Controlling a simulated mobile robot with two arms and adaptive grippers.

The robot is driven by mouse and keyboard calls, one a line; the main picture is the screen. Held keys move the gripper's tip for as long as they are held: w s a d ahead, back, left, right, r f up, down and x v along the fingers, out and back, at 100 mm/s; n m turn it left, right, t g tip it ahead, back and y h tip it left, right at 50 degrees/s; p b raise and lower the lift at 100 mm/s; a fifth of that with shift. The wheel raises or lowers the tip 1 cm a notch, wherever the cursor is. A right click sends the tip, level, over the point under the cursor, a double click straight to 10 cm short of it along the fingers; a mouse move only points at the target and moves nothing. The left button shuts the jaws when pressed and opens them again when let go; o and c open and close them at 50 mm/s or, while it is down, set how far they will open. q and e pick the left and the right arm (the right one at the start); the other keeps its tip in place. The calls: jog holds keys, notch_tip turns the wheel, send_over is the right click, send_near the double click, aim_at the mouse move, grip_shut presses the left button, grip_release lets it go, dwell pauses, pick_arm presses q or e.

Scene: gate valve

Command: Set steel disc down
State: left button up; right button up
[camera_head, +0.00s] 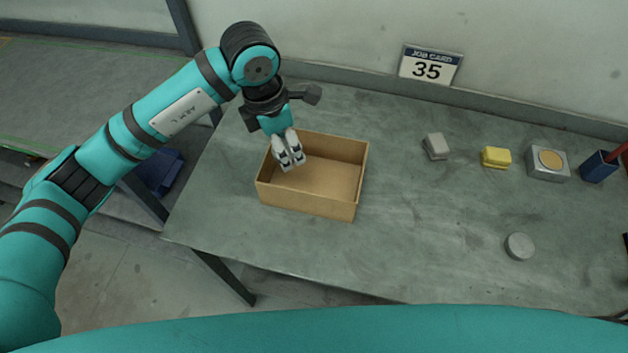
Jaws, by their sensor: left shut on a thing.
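My left gripper (289,160) points down over the left part of an open cardboard-brown box (332,206). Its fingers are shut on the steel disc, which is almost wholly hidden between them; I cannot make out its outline. The fingertips are over the box's inside, near its left wall; whether they touch the box floor I cannot tell. A separate round grey disc (519,246) lies flat on the table at the right.
On the grey table (420,220) stand a grey block (436,146), a yellow block (496,157), a metal block with a brass-coloured round top (548,163) and a blue holder (599,167). A job card (430,66) reading 35 stands behind. The table's middle is clear.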

aim_at(295, 179)
pick_arm(q)
jog(key=shift+w+d+f+n+p, duration=0.1)
jog(key=shift+d+f+n+p, duration=0.2)
jog(key=shift+f, duration=0.2)
jog(key=shift+w+d+f+n+p, duration=0.1)
jog(key=shift+d+f+n, duration=0.05)
jog(key=shift+f+n, duration=0.3)
notch_tip(295, 179, down, 4)
jog(key=shift+r+p, duration=0.1)
jog(key=shift+p, duration=0.4)
jog(key=shift+f, duration=0.65)
notch_tip(295, 179, down, 2)
jog(key=shift+f+p, duration=0.15)
jog(key=shift+p, duration=0.4)
jog(key=shift+f, duration=0.3)
pick_arm(e)
jog(key=r, duration=0.1)
jog(key=w+a+r, duration=0.1)
jog(key=r, duration=0.1)
jog(key=shift+w, duration=0.2)
pick_arm(q)
jog(key=shift+f, duration=0.1)
pick_arm(e)
jog(key=shift+f, duration=0.15)
pick_arm(q)
jog(key=shift+f+b, duration=0.15)
jog(key=shift+b, duration=0.15)
jog(key=o, duration=1.2)
pick_arm(e)
jog(key=shift+w, duration=0.15)
